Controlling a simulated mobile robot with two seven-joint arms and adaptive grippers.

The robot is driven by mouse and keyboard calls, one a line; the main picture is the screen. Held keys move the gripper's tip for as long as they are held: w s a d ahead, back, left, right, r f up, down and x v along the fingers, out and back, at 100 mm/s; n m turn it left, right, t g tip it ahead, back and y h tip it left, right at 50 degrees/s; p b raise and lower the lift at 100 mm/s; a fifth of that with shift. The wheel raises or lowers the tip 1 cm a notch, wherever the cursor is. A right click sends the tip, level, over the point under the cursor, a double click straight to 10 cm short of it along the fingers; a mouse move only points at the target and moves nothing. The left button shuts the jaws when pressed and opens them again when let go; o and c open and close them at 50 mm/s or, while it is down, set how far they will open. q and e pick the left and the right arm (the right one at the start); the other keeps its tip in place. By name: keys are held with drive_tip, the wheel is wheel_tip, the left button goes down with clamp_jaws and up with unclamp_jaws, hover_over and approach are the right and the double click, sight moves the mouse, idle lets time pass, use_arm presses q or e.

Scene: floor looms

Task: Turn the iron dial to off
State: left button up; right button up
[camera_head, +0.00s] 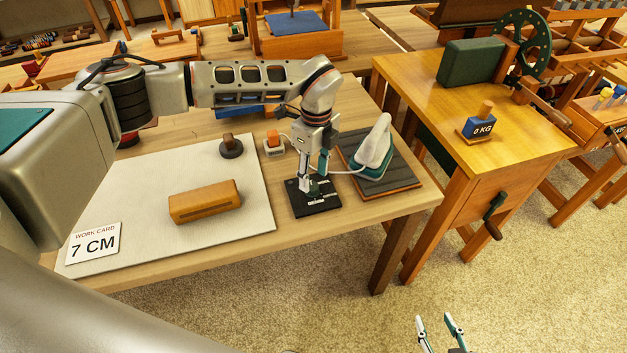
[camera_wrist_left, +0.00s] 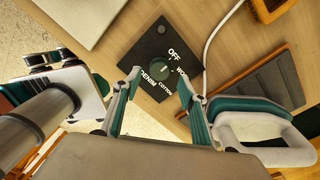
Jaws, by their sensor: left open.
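The iron dial is a green round knob (camera_wrist_left: 160,69) on a black plate (camera_head: 325,206) lying on the table. In the left wrist view the plate carries the words OFF, WOOL, COTTON and DENIM. I cannot tell which word the knob points at. My left gripper (camera_head: 308,187) is over the plate, pointing down; its open fingers (camera_wrist_left: 159,84) show on either side of the knob, and contact cannot be told. The white and green iron (camera_head: 373,148) rests on a dark pad (camera_head: 388,181) right of the plate. My right gripper (camera_head: 440,327) is open and empty, low in the head view.
A white cord runs from the iron past the plate to a socket with an orange switch (camera_head: 274,144). A pale mat (camera_head: 110,205) holds a wooden block (camera_head: 204,201) and a dark knobbed weight (camera_head: 231,147). Another wooden bench (camera_head: 440,90) stands to the right.

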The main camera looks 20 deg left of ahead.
sight(315, 185)
use_arm(q)
wheel_tip(315, 185, up, 9)
drive_tip(key=shift+w, duration=0.2)
drive_tip(key=shift+f, duration=0.15)
idle(0.4)
